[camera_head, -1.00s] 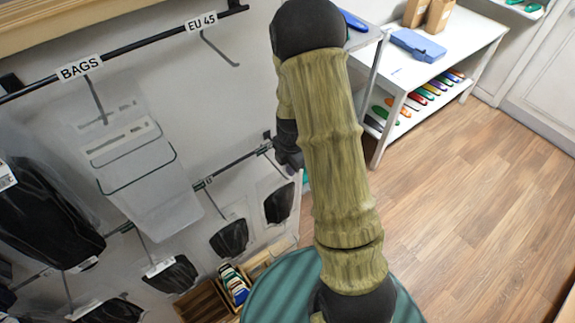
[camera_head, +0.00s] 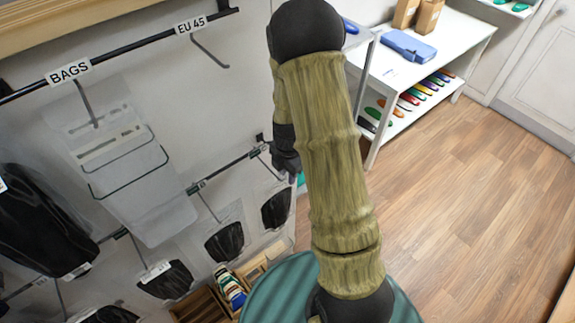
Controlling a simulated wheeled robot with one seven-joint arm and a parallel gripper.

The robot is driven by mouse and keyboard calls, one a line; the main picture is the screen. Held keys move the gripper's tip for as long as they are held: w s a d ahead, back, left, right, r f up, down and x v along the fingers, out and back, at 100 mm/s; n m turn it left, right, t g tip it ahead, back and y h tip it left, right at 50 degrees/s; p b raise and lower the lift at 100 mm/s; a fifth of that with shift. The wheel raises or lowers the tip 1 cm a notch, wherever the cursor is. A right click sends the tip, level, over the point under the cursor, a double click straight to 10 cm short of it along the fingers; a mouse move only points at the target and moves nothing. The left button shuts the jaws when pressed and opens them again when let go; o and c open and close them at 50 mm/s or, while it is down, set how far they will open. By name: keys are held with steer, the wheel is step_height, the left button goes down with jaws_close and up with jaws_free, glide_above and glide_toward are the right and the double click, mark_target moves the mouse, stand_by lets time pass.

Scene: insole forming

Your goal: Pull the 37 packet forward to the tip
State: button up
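Clear packets with dark contents hang from hooks on the wall rack at left. One packet (camera_head: 224,242) and another packet (camera_head: 276,208) hang on the lower rail. A packet with a small white tag (camera_head: 164,280) hangs lower left, and a large dark packet (camera_head: 38,220) is at the left edge. I cannot read 37 on any tag. My arm crosses the middle of the view. A dark part at its far end (camera_head: 286,152) shows beside the forearm, in front of the rack's right end; its fingers cannot be made out.
An upper rail carries a BAGS sign (camera_head: 68,72) with empty clear bags (camera_head: 120,165) below, and an EU 45 sign (camera_head: 190,24) at a bare hook. A wooden box (camera_head: 200,305) stands below. A white table (camera_head: 460,42) stands at back right; the wooden floor (camera_head: 470,180) is open.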

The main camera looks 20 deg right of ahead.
step_height(320, 180, up, 17)
steer(key=b, duration=0.4)
steer(key=shift+s+r, duration=0.15)
steer(key=shift+r, duration=0.05)
stand_by(0.4)
steer(key=s+a+f+m+t+b, duration=0.1)
steer(key=s+f+m, duration=0.3)
steer(key=m, duration=0.7)
steer(key=s+a+f+m+t+b, duration=0.1)
steer(key=s+f+m, duration=0.4)
steer(key=m, duration=0.5)
steer(key=s+a+b, duration=0.1)
steer(key=s, duration=0.1)
steer(key=shift+s+a+m, duration=0.25)
steer(key=shift+s+m, duration=0.05)
steer(key=shift+m, duration=0.1)
stand_by(1.5)
